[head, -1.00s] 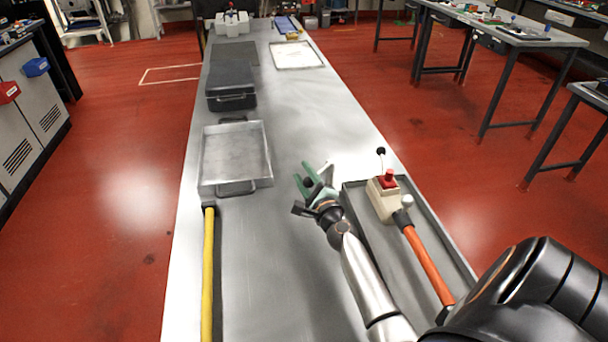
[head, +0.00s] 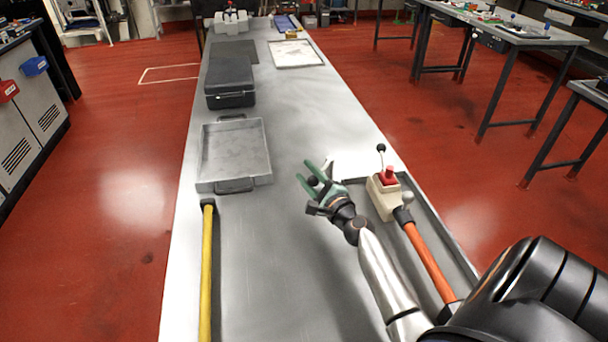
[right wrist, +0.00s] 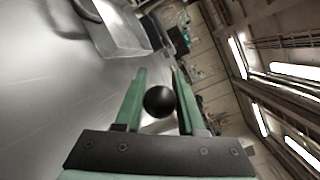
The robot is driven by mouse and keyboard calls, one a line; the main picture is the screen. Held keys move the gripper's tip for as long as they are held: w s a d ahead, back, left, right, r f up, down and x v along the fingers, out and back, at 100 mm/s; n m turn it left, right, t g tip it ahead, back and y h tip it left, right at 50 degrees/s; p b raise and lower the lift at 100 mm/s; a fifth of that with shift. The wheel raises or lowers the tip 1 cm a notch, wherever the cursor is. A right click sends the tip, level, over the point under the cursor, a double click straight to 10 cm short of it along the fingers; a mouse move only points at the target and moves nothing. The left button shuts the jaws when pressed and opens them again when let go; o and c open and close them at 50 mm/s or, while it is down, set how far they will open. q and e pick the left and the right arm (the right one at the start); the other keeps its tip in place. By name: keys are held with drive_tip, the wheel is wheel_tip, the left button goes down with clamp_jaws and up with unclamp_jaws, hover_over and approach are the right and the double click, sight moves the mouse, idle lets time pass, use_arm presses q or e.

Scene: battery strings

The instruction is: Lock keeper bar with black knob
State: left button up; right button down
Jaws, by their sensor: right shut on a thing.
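My right gripper (head: 313,172) has green fingers and hovers over the middle of the long metal bench, left of the right-hand tray. It is shut on a black knob (head: 313,181), a round ball that also shows between the fingers in the right wrist view (right wrist: 159,101). The fingers hide whatever the knob is fixed to, and I cannot make out a keeper bar. A second black ball (head: 381,147) tops a thin lever on a beige box with a red button (head: 388,176), apart from the gripper. My left gripper is not in view.
An empty metal tray (head: 235,155), a black case (head: 230,85) and a yellow bar (head: 207,270) are along the left. The bench's middle (head: 285,250) is clear.

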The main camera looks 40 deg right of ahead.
drive_tip(key=shift+s+d+f+n+y+b, duration=0.2)
drive_tip(key=shift+s+n+y+b, duration=0.2)
drive_tip(key=shift+y, duration=0.3)
drive_tip(key=shift+s+r+n+y, duration=0.2)
drive_tip(key=shift+n+y, duration=0.1)
drive_tip(key=shift+y, duration=0.1)
drive_tip(key=shift+r, duration=0.1)
drive_tip(key=c, duration=0.5)
unclamp_jaws()
drive_tip(key=s, duration=0.4)
drive_tip(key=s+b, duration=0.1)
drive_tip(key=s, duration=0.2)
drive_tip(key=s+b, duration=0.1)
drive_tip(key=s, duration=0.3)
drive_tip(key=shift+s+a, duration=0.3)
drive_tip(key=shift+s, duration=0.45)
